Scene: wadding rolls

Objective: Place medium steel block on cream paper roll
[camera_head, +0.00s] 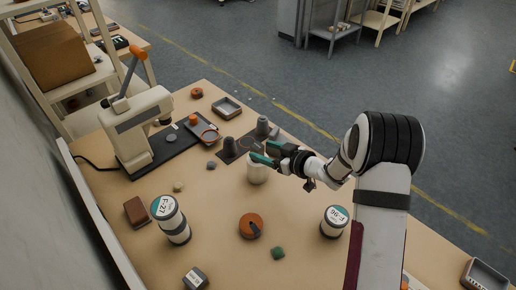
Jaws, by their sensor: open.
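The cream paper roll (257,174) stands upright on the table near its middle. My gripper (268,153) reaches in from the right, its green-tipped fingers apart, just above or beside the top of the roll. The fingers partly cover the roll's top, and I cannot tell whether they touch it or whether anything lies on it. Grey metal-like blocks stand on a dark mat behind: one at the left (229,144), a taller one at the back (262,125) and a small one at the right (274,133). I cannot tell for certain which is the medium steel block.
A cream machine (139,130) with an orange-tipped lever stands at the left. Labelled canisters stand at front left (172,222) and front right (334,222). An orange-brown round item (250,226) lies between them. A grey tray (227,106) is at the back. Open table lies left of the roll.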

